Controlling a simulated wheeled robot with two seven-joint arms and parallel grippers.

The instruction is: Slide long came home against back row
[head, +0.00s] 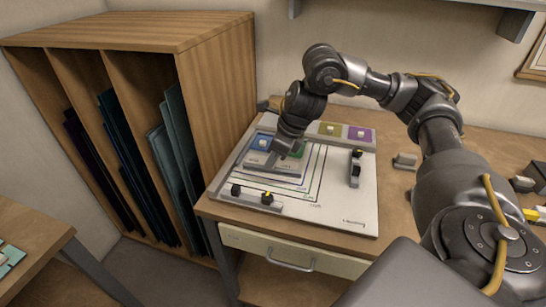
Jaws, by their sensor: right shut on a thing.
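My right gripper (276,158) reaches down over the left back part of a white layout board (345,205). It is shut on what looks like the long came, a thin strip mostly hidden by the fingers. A blue pane (262,140) and a green pane (297,150), the back row, lie just behind the gripper. A pale grey labelled strip (289,170) lies along their front side. I cannot tell whether the came touches the panes. My left gripper is not in view.
A grey bar with dark knobs (250,200) lies along the board's front left. An upright dark-knobbed block (355,172) stands at its right. Olive (329,129) and purple (360,134) pieces lie behind. A wooden rack (215,90) rises close on the left. The board's front middle is clear.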

